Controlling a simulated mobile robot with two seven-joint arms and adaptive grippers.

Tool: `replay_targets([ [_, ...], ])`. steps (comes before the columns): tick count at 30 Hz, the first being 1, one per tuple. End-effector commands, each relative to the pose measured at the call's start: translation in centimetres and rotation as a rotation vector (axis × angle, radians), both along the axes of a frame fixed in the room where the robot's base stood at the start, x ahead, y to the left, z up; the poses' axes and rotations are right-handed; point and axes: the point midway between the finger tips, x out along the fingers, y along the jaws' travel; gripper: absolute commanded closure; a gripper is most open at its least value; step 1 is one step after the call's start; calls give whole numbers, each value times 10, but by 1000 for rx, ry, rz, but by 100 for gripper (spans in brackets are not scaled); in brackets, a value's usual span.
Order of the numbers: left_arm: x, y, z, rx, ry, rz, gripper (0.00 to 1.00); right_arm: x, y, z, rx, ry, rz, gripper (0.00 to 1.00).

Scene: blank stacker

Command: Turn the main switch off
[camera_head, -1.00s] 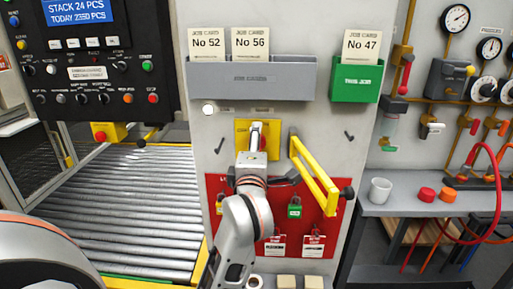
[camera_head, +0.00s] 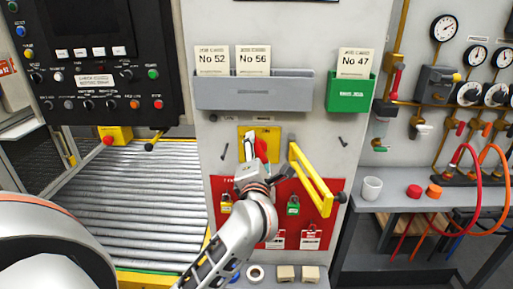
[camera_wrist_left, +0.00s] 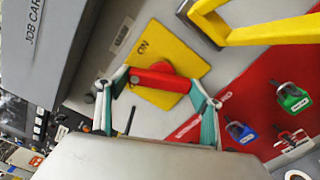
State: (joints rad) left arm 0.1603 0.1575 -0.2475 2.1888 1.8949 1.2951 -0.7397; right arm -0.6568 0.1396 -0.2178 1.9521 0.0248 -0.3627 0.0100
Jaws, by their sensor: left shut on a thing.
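The main switch has a red handle (camera_head: 261,149) on a yellow plate (camera_head: 273,134) on the grey cabinet front. In the left wrist view the red handle (camera_wrist_left: 152,77) lies between the fingers, and the yellow plate (camera_wrist_left: 178,47) shows the word ON. My left gripper (camera_head: 247,151) is shut on the red handle, tilted in the head view. The gripper (camera_wrist_left: 160,82) hides part of the handle and plate. The display (camera_head: 72,22) on the control panel is dark. My right gripper is not in view.
A yellow hinged bar (camera_head: 311,180) sticks out just right of the switch. Below is a red lockout board (camera_head: 331,187) with padlocks and tags. A grey card holder (camera_head: 253,95) and green holder (camera_head: 350,97) are above. A roller conveyor (camera_head: 140,195) is at left.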

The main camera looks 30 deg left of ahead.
Motion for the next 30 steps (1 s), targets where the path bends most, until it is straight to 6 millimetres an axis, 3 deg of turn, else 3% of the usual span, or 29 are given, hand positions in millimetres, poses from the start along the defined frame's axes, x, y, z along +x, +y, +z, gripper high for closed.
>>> replay_targets([
  [12,0,1,-3,-339,-206,1,56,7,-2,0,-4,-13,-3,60],
  [30,0,1,-6,-799,-487,3,56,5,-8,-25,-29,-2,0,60],
])
